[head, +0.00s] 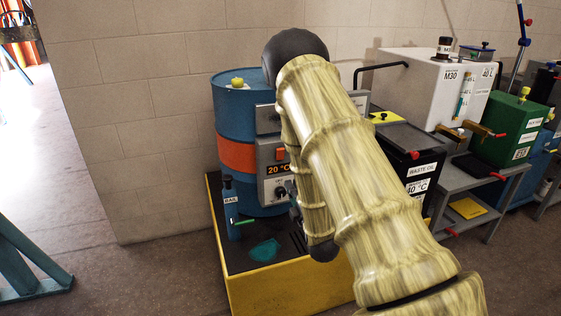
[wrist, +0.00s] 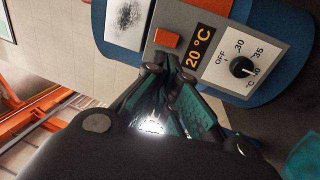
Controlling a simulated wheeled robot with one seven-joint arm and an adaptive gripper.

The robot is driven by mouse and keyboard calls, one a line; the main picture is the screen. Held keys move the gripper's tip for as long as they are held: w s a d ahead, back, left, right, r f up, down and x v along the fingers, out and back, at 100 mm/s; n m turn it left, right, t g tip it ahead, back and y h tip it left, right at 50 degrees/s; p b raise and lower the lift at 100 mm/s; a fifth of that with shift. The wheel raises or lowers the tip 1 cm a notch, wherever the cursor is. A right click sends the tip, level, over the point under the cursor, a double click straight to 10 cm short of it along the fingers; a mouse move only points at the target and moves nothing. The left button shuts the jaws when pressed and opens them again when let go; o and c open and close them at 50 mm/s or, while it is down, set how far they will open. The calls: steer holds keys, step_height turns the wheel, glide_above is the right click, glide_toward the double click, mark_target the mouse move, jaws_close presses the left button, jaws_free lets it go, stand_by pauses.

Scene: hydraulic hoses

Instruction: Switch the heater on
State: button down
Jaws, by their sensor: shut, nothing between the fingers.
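The heater control box (head: 272,172) is a grey panel on a blue drum (head: 229,110) with an orange band. Its display (wrist: 198,47) reads 20 °C. A red-orange rectangular button (wrist: 167,38) sits beside the display; it also shows in the head view (head: 280,154). The black dial (wrist: 242,67) has marks OFF, 30, 35 and 40; its white line appears to lie toward 40. My gripper (wrist: 165,77) is shut and empty, its fingertips close to the panel's edge near the button and display. Contact cannot be told. In the head view my arm hides most of the gripper.
The drum stands on a yellow-sided spill pallet (head: 270,287) with a blue cylinder marked RAIL (head: 231,208). To the right are a black waste oil container (head: 412,160), a white M30 tank (head: 425,85) and a green tank (head: 505,125). Floor at left is mostly clear.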

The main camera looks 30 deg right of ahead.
mark_target(277, 153)
steer(key=x, duration=1.4)
steer(key=shift+a, duration=0.1)
